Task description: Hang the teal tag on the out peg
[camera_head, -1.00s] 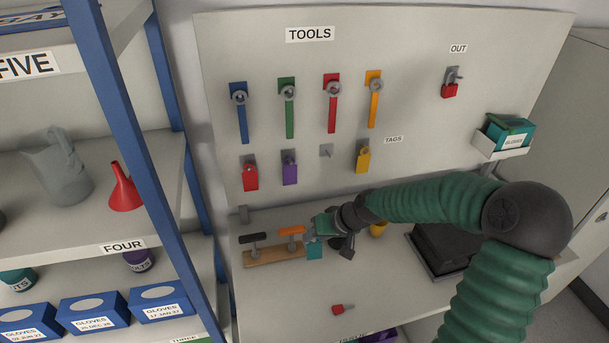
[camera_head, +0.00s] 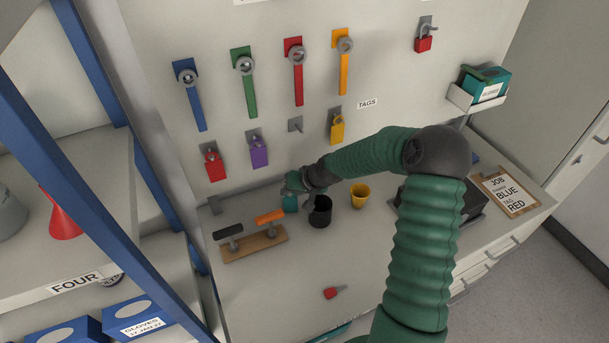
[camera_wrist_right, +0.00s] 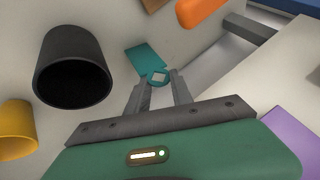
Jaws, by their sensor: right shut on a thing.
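My right gripper (camera_head: 290,188) is shut on the teal tag (camera_head: 290,204), low over the bench near the back panel. In the right wrist view the tag (camera_wrist_right: 146,58) hangs out past the fingertips (camera_wrist_right: 157,78), its holed end at them. The out peg (camera_head: 428,24) is at the upper right of the panel, with a red padlock (camera_head: 423,44) hanging on it. The OUT label is outside the head view now. My left gripper is not in view.
A black cup (camera_head: 320,213) and a yellow cup (camera_head: 359,195) stand right of the tag; a wooden block with black and orange handles (camera_head: 255,246) is left. Red and purple tags, an empty peg (camera_head: 295,125) and a yellow tag (camera_head: 337,128) are above. A glove box (camera_head: 483,84) sits near the out peg.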

